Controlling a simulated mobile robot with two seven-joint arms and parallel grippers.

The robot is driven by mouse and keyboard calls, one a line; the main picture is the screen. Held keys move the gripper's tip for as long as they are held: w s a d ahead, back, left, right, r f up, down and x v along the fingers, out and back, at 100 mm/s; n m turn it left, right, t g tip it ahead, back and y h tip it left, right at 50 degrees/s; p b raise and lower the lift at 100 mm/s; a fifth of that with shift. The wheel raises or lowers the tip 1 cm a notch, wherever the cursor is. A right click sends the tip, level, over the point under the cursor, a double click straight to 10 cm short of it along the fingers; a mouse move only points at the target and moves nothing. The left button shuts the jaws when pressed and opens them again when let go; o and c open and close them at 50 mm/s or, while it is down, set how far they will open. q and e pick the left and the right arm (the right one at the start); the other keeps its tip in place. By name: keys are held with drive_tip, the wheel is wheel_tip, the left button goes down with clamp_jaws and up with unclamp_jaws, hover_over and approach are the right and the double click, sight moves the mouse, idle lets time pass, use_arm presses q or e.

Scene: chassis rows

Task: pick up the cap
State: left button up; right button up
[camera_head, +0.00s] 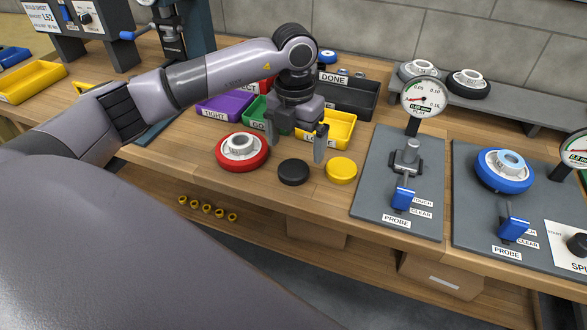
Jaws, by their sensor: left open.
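Two flat round caps lie on the wooden bench near its front edge: a black cap (293,172) and a yellow cap (341,170) just right of it. I cannot tell which one the task means. My left gripper (296,148) points down, open, with nothing between its fingers. In the picture it is just above and behind the black cap, with its right finger near the yellow cap. The gap in height is hard to judge. My right gripper is not in view.
A red wheel-like part (242,165) sits left of the black cap. Purple (226,107), green and yellow trays and a black DONE tray (365,98) stand behind. A grey probe plate (375,213) with dial gauge (423,98) is to the right. Several small yellow pieces lie on the shelf below.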

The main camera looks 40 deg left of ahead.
sight(293, 169)
use_arm(q)
drive_tip(key=shift+a+f, duration=0.25)
drive_tip(key=shift+f, duration=0.1)
wheel_tip(293, 169, down, 6)
drive_tip(key=shift+w+a+f+p, duration=0.1)
drive_tip(key=shift+a+f+p, duration=0.05)
drive_tip(key=shift+p, duration=0.2)
drive_tip(key=c, duration=1.1)
